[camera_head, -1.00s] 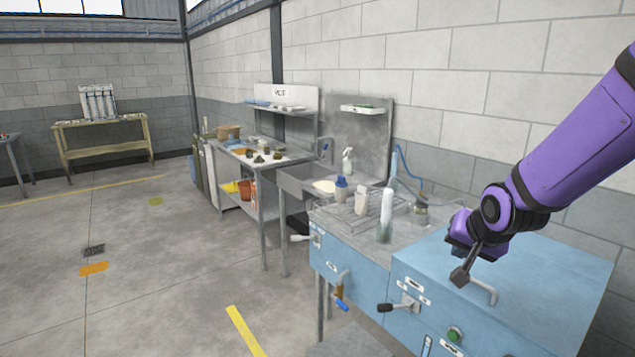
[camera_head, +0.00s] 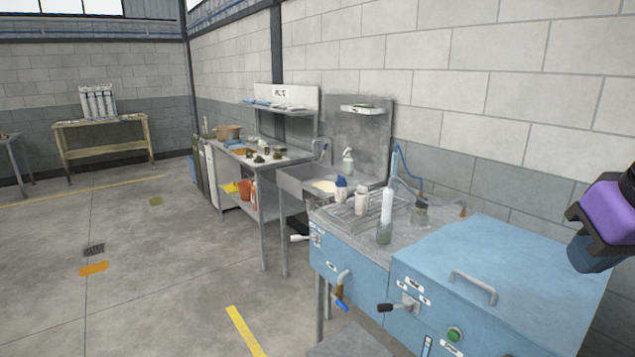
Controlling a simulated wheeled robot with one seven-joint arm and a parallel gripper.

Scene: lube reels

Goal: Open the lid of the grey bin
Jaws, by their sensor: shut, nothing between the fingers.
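No grey bin can be made out for certain. A flat grey surface (camera_head: 350,341) shows at the bottom edge, low in front of the blue cabinets; most of it is cut off, and I cannot tell whether it is the bin's lid. A purple and black part of my arm (camera_head: 606,218) shows at the right edge, in front of the wall and beside the blue lid. The fingers of my gripper are not in view.
A blue cabinet (camera_head: 440,275) with a closed, handled lid fills the lower right. Bottles (camera_head: 362,200) stand on the grey worktop to its left. A sink (camera_head: 305,182) and a cluttered bench (camera_head: 262,165) lie beyond.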

